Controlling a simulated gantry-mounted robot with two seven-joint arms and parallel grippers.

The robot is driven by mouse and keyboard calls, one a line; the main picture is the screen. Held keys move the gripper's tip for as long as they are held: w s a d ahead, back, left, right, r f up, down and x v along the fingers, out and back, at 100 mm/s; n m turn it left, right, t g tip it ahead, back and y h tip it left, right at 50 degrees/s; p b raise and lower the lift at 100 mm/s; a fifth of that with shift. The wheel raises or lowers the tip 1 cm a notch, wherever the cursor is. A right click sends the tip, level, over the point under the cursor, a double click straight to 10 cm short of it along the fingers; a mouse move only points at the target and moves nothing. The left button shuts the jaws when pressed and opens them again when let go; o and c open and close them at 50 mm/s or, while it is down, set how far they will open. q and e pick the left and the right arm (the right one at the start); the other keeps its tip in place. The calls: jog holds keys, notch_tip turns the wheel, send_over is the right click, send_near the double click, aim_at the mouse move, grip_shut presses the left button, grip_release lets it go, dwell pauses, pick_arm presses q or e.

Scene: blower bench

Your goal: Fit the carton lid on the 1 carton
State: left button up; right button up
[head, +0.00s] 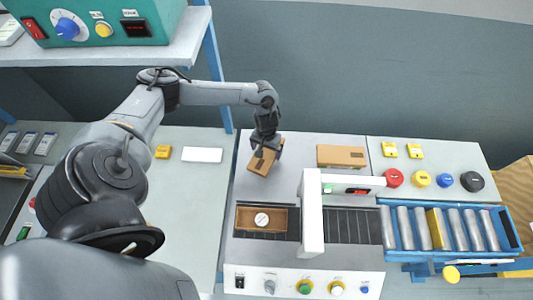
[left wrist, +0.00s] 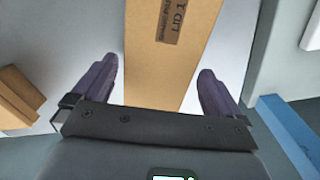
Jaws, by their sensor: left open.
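The carton lid (head: 261,165) is a flat brown cardboard piece, lying at an angle on the bench's pale top under my left gripper (head: 266,149). An open brown carton (head: 242,218) with a round white item (head: 262,219) inside stands on the dark conveyor at the front. My right gripper is not in view.
Another brown cardboard piece (head: 341,156) lies to the right; a brown piece (left wrist: 18,100) shows at the left of the wrist view. A white gantry (head: 312,215) spans the conveyor (head: 350,224). Rollers (head: 470,229) and coloured buttons (head: 420,180) are at the right.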

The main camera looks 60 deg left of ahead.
pick_arm(q)
jog(key=shift+f, duration=0.55)
jog(key=shift+c, duration=0.5)
jog(key=c, duration=0.8)
jog(key=shift+r, duration=0.15)
